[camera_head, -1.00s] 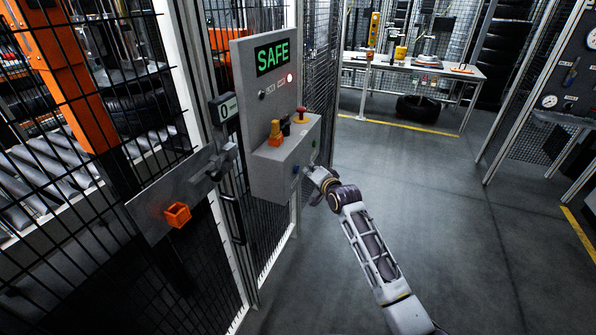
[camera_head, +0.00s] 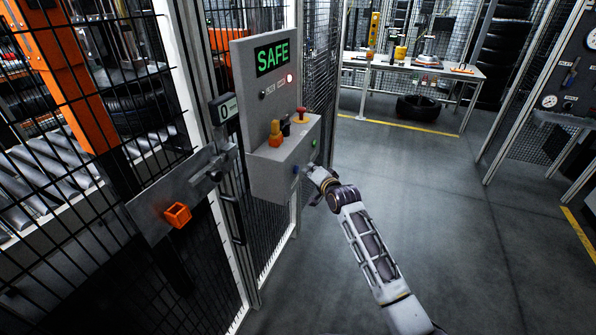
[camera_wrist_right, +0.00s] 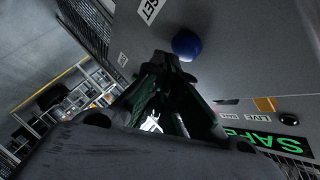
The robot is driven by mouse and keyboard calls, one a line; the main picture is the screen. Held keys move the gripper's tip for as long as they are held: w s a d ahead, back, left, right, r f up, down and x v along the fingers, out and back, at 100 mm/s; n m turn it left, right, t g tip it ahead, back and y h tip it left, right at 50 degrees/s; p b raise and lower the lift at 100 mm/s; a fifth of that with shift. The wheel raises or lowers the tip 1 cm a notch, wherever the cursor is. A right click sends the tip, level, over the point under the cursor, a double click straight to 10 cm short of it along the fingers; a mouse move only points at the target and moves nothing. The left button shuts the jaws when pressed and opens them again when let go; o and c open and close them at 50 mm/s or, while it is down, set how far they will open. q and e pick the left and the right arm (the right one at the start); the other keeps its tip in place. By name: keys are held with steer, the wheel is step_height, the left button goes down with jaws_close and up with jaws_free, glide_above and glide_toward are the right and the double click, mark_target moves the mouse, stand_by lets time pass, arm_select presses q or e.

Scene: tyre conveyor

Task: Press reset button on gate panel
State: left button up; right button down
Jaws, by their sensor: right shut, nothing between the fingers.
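The gate panel (camera_head: 262,100) is a grey box with a green lit SAFE display (camera_head: 272,57) at its top. A blue button (camera_head: 295,170) sits on the lower front face of the box. The right wrist view shows this blue button (camera_wrist_right: 187,44) close up, beside a label ending in "SET". My right gripper (camera_head: 310,170) is shut and empty, just right of the blue button. In the right wrist view its fingertips (camera_wrist_right: 168,58) are very close to the button's edge; I cannot tell whether they touch. My left gripper is not in view.
A green button (camera_head: 314,142), a red mushroom button (camera_head: 301,111) and a yellow-orange knob (camera_head: 275,134) are on the same box. An orange block-like part (camera_head: 177,214) is on the latch plate at left. Mesh fencing surrounds the panel. The floor to the right is clear.

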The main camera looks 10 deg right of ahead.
steer(key=shift+w+a+r+p, duration=0.1)
steer(key=shift+w+a+p, duration=0.1)
steer(key=shift+a+p, duration=0.1)
stand_by(0.4)
steer(key=shift+w+a, duration=0.25)
steer(key=shift+a, duration=0.1)
stand_by(0.9)
steer(key=shift+s+d+p, duration=0.1)
steer(key=shift+d+p, duration=0.05)
steer(key=shift+p, duration=0.2)
steer(key=shift+s+d+p, duration=0.4)
steer(key=shift+d+p, duration=0.05)
steer(key=shift+d, duration=0.1)
